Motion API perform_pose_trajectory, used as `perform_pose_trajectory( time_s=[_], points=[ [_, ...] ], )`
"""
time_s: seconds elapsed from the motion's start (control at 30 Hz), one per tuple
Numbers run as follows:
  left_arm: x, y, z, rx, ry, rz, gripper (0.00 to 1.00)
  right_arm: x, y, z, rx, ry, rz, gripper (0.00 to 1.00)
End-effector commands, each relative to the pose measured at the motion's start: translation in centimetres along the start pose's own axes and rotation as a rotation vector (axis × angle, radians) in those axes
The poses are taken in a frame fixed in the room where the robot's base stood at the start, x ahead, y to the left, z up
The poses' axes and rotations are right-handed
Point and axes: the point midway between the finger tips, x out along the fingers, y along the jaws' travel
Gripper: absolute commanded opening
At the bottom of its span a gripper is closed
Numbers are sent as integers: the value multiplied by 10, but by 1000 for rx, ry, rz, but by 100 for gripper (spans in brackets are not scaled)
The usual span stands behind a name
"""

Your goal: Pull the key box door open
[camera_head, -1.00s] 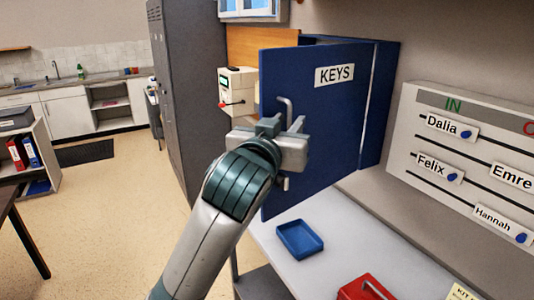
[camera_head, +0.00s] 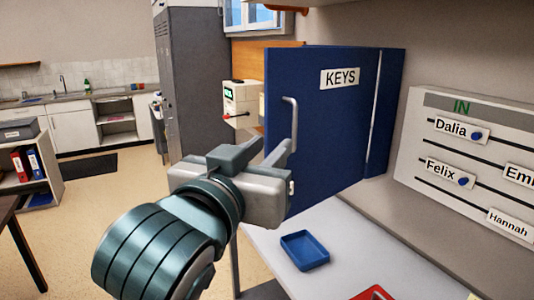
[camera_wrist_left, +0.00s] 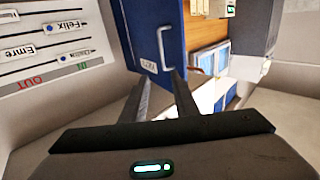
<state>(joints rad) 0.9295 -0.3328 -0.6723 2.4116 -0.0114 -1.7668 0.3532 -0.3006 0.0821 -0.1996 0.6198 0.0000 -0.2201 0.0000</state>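The blue key box door (camera_head: 325,140) has a white KEYS label and a silver bar handle (camera_head: 292,118) near its left edge. It stands swung out from the wall, its left edge nearer to me and its right edge at the box (camera_head: 388,110). My left gripper (camera_head: 276,150) is in front of the handle and hides its lower part. In the left wrist view the two fingers (camera_wrist_left: 161,78) are spread with nothing between them; the handle (camera_wrist_left: 163,45) shows beyond the tips, apparently clear of them. The box inside is hidden. My right gripper is out of view.
Below the door, a blue tray (camera_head: 305,250) and a red object (camera_head: 374,293) lie on the pale counter (camera_head: 350,225). An IN board with name tags (camera_head: 465,150) hangs at right. A grey locker (camera_head: 195,85) stands behind. Open floor lies left.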

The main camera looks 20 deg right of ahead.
Motion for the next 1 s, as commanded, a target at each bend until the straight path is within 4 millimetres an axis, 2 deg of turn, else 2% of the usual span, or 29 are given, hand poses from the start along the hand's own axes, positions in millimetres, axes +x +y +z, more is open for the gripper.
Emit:
perform_pose_trajectory(
  time_s=[0.23,0.37,0.53,0.67,0.8,1.0],
  points=[
    [0,0,0,0,0,0,27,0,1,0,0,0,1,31],
    [1,0,1,0,-5,3,0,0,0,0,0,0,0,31],
    [17,1,18,0,-52,41,0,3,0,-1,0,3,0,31],
    [42,2,48,-20,-138,115,0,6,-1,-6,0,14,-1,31],
    [73,-2,95,-95,-270,227,0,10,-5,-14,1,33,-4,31],
    [102,-20,164,-326,-462,391,0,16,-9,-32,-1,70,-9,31]
  ],
)
